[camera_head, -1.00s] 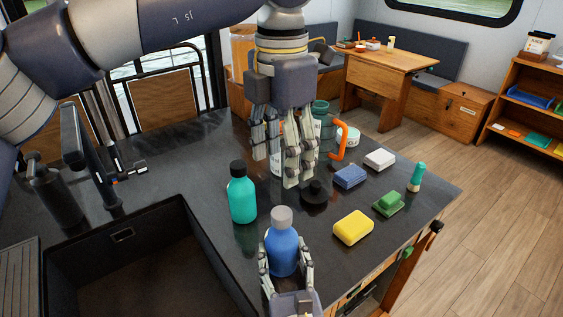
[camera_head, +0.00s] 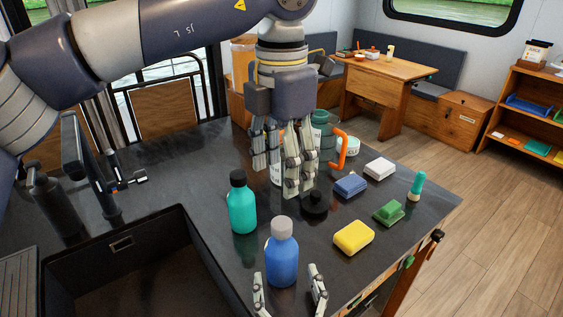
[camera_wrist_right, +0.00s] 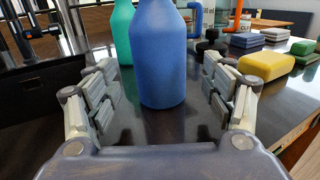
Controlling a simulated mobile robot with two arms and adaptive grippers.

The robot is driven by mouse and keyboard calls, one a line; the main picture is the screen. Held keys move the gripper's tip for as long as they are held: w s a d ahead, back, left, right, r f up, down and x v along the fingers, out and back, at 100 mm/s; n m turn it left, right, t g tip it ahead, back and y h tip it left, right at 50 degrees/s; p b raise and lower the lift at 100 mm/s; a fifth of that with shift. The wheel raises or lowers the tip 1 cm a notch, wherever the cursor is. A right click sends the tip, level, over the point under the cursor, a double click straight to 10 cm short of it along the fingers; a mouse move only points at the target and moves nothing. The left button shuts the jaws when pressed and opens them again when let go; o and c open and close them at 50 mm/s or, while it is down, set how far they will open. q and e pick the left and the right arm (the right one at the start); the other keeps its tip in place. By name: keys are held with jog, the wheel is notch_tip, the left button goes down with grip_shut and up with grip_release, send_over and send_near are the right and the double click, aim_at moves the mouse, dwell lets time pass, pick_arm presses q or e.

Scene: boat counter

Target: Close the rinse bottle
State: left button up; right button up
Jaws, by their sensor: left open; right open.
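A blue bottle (camera_head: 282,258) with a grey cap (camera_head: 282,226) on its top stands upright on the counter. Its lower body also shows in the right wrist view (camera_wrist_right: 158,55). My right gripper (camera_head: 287,280) is open at the near side of the blue bottle, with its fingers spread apart and clear of it. A teal bottle (camera_head: 242,208) with a black cap stands upright behind and left. My left gripper (camera_head: 279,180) is open and points down over the counter, beside a small black lid-like piece (camera_head: 314,204). Which bottle is the rinse bottle, I cannot tell.
A yellow sponge (camera_head: 353,237), a green block (camera_head: 389,212), a blue sponge (camera_head: 350,186) and a white block (camera_head: 380,168) lie on the right. A green container with an orange handle (camera_head: 339,150) stands behind my left gripper. The sink (camera_head: 122,244) opens at the left.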

jog(key=s, duration=0.2)
jog(key=s+d, duration=0.1)
jog(key=s, duration=0.5)
jog(key=shift+s+d, duration=0.1)
jog(key=shift+d, duration=0.15)
